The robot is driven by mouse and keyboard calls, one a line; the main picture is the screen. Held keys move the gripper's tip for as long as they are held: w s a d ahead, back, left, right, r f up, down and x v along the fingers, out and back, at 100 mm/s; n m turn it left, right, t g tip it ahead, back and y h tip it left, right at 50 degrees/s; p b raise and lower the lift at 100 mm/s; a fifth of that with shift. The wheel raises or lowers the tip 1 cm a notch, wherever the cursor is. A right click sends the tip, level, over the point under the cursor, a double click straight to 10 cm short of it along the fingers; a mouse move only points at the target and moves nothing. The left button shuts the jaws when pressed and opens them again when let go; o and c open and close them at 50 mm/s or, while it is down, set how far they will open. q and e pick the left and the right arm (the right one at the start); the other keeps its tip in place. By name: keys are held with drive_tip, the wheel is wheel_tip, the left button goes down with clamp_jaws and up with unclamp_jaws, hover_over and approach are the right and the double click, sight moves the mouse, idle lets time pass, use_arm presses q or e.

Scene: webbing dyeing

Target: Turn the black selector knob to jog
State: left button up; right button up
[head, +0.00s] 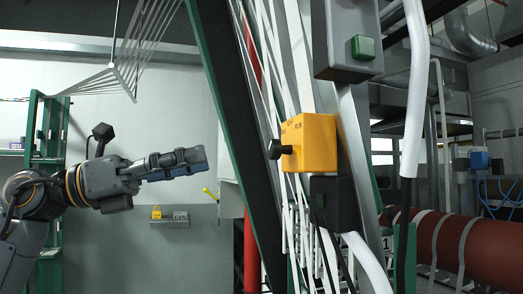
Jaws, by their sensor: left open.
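The black selector knob (280,149) sticks out from the left face of a yellow box (312,143). The box has small dark lettering along its top, too small to read fully. My left gripper (190,162) comes in from the left and points right toward the knob. It is open and empty, with a clear gap between its fingertips and the knob. The fingers overlap in this view, so their spacing hardly shows. My right gripper is not in view.
A grey box with a green button (363,47) hangs above the yellow box, and a dark box (332,202) sits below it. White webbing strands and a dark slanted beam (237,130) run behind the knob. A large red roller (465,245) is at lower right.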

sight(269, 151)
use_arm(q)
drive_tip(key=w+d+y+p, duration=0.1)
drive_tip(key=d, duration=0.2)
drive_tip(key=w+d+r+t+y+p, duration=0.1)
drive_tip(key=d, duration=0.3)
drive_tip(key=w+d+r+y+p, duration=0.1)
drive_tip(key=d+p, duration=0.1)
drive_tip(key=d, duration=0.1)
drive_tip(key=shift+d+m, duration=0.3)
drive_tip(key=shift+d, duration=0.05)
drive_tip(key=shift+a, duration=0.1)
clamp_jaws()
